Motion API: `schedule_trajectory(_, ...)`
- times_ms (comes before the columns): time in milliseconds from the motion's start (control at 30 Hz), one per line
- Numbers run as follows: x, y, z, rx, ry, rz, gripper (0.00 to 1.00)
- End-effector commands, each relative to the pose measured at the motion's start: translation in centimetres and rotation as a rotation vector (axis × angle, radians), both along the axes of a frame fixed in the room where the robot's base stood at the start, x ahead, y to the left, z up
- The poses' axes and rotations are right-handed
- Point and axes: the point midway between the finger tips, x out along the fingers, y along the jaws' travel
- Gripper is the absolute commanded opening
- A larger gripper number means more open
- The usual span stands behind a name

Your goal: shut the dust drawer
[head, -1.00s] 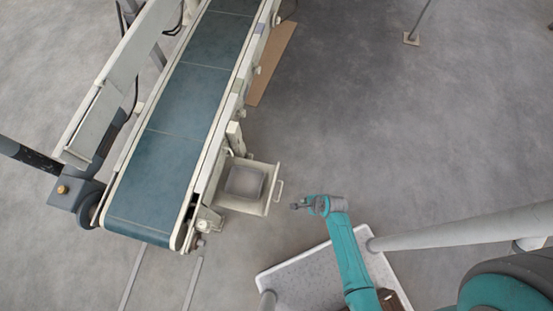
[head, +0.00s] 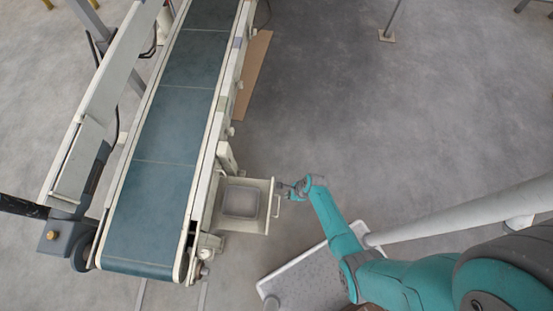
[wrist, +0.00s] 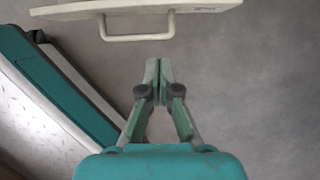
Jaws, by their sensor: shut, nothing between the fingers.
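The dust drawer (head: 262,222) is a pale cream box with a grey inside. It stands pulled out from the right side of the conveyor machine, near the machine's front end. Its bar handle (head: 278,205) is on the right face. The wrist view shows the drawer front's edge (wrist: 75,11) and the handle (wrist: 138,38) across the top. My gripper (head: 281,187) is shut and empty, just right of the drawer front near its far corner. In the wrist view my gripper (wrist: 158,62) points at the front, with a small gap below the handle's right end.
The conveyor's green belt (head: 175,130) runs along the machine left of the drawer. A brown board (head: 254,75) lies on the floor beside the machine further back. A thin post (head: 388,25) stands at the back right. The grey floor between is clear.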

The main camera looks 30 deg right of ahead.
Motion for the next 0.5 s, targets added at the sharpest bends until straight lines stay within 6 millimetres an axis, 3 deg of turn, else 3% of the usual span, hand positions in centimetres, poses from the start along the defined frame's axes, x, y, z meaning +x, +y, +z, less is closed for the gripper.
schedule_trajectory(367,0.9,1.2,-3.6,0.0,0.002,-0.001,0.0)
schedule_trajectory(500,1.9,2.6,-3.6,-0.001,-0.001,0.004,0.0)
